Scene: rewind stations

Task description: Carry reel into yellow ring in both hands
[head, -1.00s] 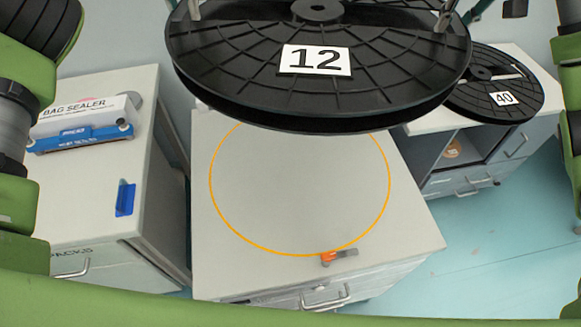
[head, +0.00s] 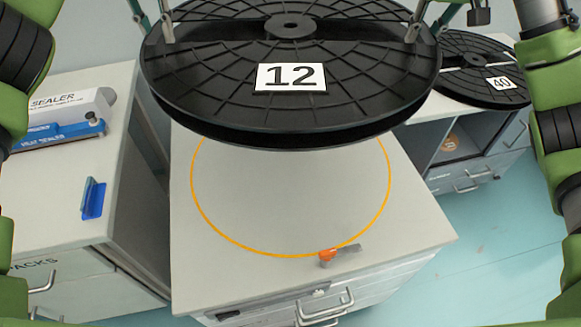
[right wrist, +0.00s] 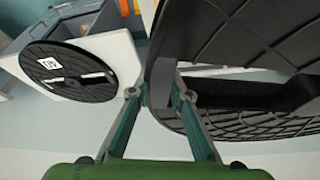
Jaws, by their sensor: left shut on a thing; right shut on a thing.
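A large black reel (head: 340,95) with a white label 12 is held up in the air by both my grippers, flange roughly level. My left gripper (head: 166,30) is shut on its left rim, and my right gripper (head: 413,30) is shut on its right rim. In the right wrist view the fingers of my right gripper (right wrist: 158,95) close on the rim of the reel (right wrist: 215,40). The yellow ring (head: 271,256) is marked on the top of the grey cabinet below and in front of the reel. The far part of the ring is hidden behind the reel.
A small orange-tipped tool (head: 328,255) lies at the ring's near edge. Another reel labelled 40 (head: 480,85) lies on a cabinet at right. A bag sealer (head: 62,125) and a blue holder (head: 93,198) are on the left cabinet (head: 75,225).

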